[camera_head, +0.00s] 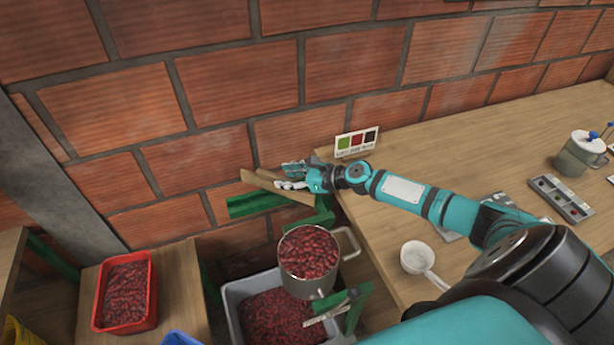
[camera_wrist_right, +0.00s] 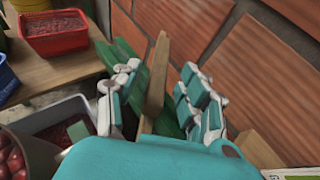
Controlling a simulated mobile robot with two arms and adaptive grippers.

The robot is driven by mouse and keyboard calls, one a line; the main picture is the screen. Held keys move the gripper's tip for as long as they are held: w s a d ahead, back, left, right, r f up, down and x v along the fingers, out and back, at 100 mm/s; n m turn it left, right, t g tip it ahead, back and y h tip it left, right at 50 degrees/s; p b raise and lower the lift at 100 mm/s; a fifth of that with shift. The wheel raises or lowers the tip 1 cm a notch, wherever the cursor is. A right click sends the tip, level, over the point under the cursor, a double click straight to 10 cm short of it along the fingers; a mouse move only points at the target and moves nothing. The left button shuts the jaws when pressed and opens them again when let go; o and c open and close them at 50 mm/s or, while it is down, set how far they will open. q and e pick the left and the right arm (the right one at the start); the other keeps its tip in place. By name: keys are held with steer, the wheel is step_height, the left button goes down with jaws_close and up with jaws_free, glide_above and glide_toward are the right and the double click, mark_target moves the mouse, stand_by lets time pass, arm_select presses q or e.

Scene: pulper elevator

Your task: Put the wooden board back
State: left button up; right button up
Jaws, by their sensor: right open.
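The wooden board (camera_head: 255,180) is a narrow tan plank near the brick wall, beside the green frame (camera_head: 248,205). My right gripper (camera_head: 284,178) is at the board and covers part of it. In the right wrist view, the board (camera_wrist_right: 156,75) stands between the two spread fingers of my right gripper (camera_wrist_right: 162,82). Gaps show on both sides of the board, so the fingers are open around it and not closed on it. The board's lower end is hidden by the gripper body. My left gripper is not in view.
A metal pot of red cherries (camera_head: 308,262) stands on the green frame above a grey bin (camera_head: 233,295). A red crate (camera_head: 124,290) stands at left. The wooden table (camera_head: 450,150) holds a colour card (camera_head: 356,142), a white scoop (camera_head: 417,258) and a jug (camera_head: 578,155).

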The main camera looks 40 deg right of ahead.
mark_target(315, 196)
steer(key=b+v, duration=0.1)
steer(key=v, duration=0.6)
steer(key=shift+s+f, duration=0.1)
steer(key=shift+s, duration=0.05)
steer(key=shift+v, duration=0.8)
